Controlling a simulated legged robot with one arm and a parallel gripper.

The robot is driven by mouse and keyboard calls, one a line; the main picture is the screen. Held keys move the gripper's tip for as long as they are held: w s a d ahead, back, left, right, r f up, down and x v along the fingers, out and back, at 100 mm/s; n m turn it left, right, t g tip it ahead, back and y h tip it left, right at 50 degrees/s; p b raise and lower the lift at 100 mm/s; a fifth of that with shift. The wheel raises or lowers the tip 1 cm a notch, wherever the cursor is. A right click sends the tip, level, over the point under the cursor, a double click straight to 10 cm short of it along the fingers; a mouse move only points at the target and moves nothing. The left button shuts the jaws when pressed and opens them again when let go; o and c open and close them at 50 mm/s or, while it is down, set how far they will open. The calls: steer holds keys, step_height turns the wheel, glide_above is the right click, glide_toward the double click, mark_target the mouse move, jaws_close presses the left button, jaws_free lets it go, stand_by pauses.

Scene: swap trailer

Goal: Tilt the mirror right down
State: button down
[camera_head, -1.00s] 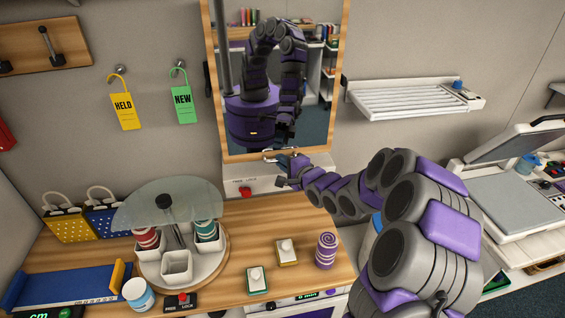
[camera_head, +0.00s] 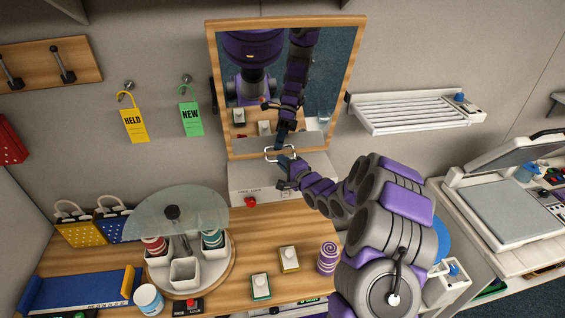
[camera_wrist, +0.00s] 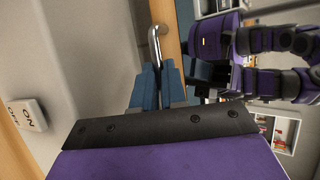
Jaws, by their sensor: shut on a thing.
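The wood-framed mirror (camera_head: 336,65) hangs on the back wall, its face tipped downward; its glass reflects my purple arm and part of the counter. A metal bar handle (camera_head: 271,149) is at its bottom rail. My gripper (camera_head: 284,160) is at this handle, shut on it, with my arm reaching up from the lower right. In the wrist view, the blue-grey fingers (camera_wrist: 158,86) are close together around the lower end of the shiny handle (camera_wrist: 155,42). The fingers hide the exact contact.
A white box with a red lock knob (camera_head: 250,202) is below the mirror. A glass-topped carousel (camera_head: 175,212), small boxes and a purple spiral jar (camera_head: 328,258) stand on the wooden counter. A white slatted rack (camera_head: 418,110) is to the right. An ON/OFF switch (camera_wrist: 28,115) shows in the wrist view.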

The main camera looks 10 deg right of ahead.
steer(key=c, duration=1.6)
jaws_free()
steer(key=shift+d+f, duration=0.1)
steer(key=shift+f, duration=0.2)
steer(key=o, duration=0.4)
steer(key=shift+w+d, duration=0.2)
steer(key=shift+w, duration=0.1)
steer(key=shift+s+r, duration=0.1)
steer(key=shift+s, duration=0.05)
steer(key=shift+s, duration=0.15)
steer(key=v, duration=1.6)
steer(key=shift+s+d, duration=0.25)
steer(key=shift+s, duration=0.1)
steer(key=shift+f, duration=0.2)
